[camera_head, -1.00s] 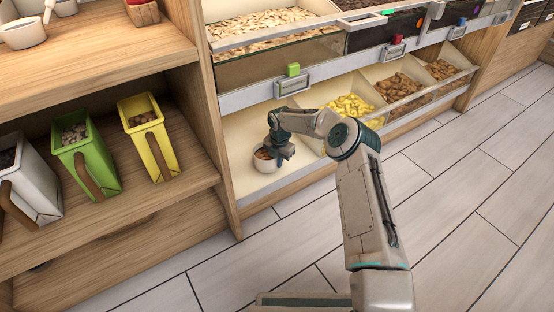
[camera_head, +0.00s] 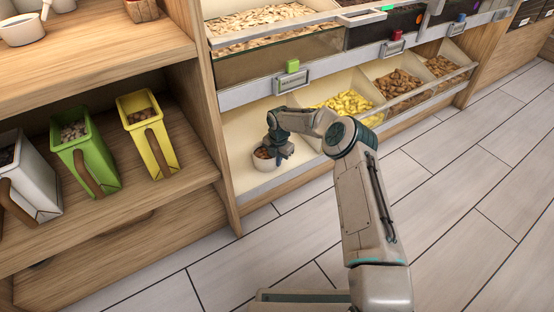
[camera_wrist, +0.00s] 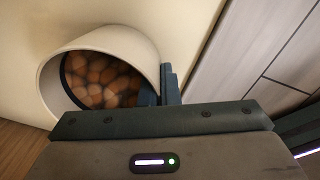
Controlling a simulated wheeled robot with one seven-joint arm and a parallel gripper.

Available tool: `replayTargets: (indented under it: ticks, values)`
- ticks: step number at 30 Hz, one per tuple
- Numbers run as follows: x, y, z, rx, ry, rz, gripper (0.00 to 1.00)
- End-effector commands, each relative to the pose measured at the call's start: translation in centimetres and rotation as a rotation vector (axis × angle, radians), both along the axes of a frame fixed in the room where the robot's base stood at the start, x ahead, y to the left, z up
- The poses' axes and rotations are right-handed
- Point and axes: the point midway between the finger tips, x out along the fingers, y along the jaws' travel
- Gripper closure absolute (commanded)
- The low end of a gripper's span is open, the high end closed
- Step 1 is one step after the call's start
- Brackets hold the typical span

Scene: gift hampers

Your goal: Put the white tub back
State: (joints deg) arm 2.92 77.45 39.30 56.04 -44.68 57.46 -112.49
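The white tub (camera_head: 263,161), round and holding brown nut-like pieces, is in the empty cream compartment at the left end of the lower bin row. It also shows in the wrist view (camera_wrist: 105,42), where its open mouth and contents are seen at a slant. My gripper (camera_head: 279,153) is at the tub's right side. In the wrist view my gripper's fingers (camera_wrist: 160,90) are closed across the tub's wall, one inside the rim and one outside. The tub's underside is hidden, so I cannot tell whether it touches the compartment floor.
Compartments of yellow pieces (camera_head: 343,105) and brown pieces (camera_head: 398,87) lie to the right. A low clear front edge runs along the bins. A wooden shelf (camera_head: 190,190) at left holds yellow (camera_head: 150,143), green (camera_head: 84,153) and white (camera_head: 33,180) tall containers. Floor in front is clear.

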Motion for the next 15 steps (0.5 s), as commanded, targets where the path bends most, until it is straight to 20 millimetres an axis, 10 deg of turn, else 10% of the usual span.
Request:
replayTargets:
  ticks: [5, 15]
  values:
    - [0.03, 0.01, -0.05, 0.0, -0.001, 0.0, 0.72]
    - [-0.01, -0.03, 0.12, -0.001, 0.001, 0.0, 0.72]
